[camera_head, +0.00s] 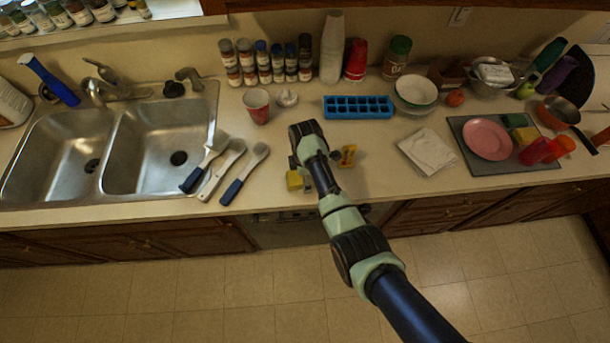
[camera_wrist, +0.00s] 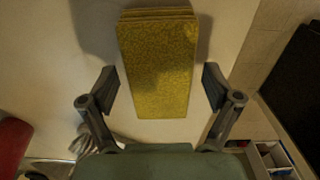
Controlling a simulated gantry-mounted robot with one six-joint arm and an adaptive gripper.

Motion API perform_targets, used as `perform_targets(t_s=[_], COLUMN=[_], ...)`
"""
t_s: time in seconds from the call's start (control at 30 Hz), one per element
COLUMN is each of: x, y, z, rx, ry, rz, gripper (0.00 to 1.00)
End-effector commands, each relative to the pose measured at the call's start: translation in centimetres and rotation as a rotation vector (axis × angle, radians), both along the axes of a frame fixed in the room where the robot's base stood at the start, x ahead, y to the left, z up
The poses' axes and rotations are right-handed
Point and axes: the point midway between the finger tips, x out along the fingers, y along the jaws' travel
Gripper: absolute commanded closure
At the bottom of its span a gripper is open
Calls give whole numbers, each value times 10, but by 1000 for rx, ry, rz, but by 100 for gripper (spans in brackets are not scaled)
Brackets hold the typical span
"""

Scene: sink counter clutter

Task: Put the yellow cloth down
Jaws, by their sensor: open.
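The yellow cloth (camera_wrist: 158,65) is a folded, layered rectangle in the upper middle of the wrist view, over the pale counter. My gripper (camera_wrist: 160,85) is open, with one finger on each side of the cloth's lower part and a visible gap on both sides. In the head view my gripper (camera_head: 298,172) is mostly hidden by my wrist. I cannot tell whether the whole cloth rests flat on the counter.
The counter's front edge is close by, with floor beyond. Brushes (camera_head: 233,165) lie to the left near the sink (camera_head: 155,120). A red cup (camera_head: 257,106) and blue ice tray (camera_head: 358,107) stand behind. A yellow-and-black object (camera_head: 347,156) lies right. A white cloth (camera_head: 428,151) lies farther right.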

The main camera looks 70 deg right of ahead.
Motion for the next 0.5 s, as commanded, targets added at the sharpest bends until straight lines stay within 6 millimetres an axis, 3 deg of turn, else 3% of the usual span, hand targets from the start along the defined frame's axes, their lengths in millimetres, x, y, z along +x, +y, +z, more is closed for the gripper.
perform_targets(t_s=[0.2, 0.5], x=[0, -4], y=[0, -3], z=[-5, 58], rx=[-1, -3], ry=[-1, -3], rz=[0, 0], gripper=[11, 11])
